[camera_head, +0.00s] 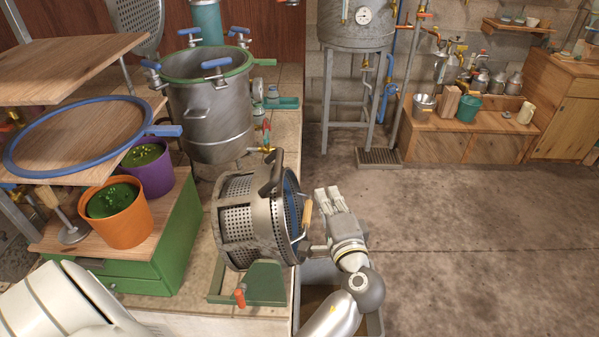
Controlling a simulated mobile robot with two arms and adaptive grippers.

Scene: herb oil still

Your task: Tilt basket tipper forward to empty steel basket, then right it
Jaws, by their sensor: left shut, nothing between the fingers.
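The perforated steel basket (240,222) lies tipped on its side in the green basket tipper (262,283) at the edge of the worktop. Its rimmed end faces right, toward the floor side. A dark handle (272,173) is on its upper side and a wooden-coloured grip (307,214) is at its right rim. My left gripper (329,194) is just right of that rim, pointing up, shut with nothing held. I cannot tell whether it touches the basket. The basket's inside is mostly hidden. My right gripper is not in view.
A grey bin (374,322) stands below the basket's right end, partly behind my arm. A large steel pot (209,112) stands behind the basket. Orange (116,215) and purple (150,172) pots sit on a green cabinet (165,245) at left. The floor at right is clear.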

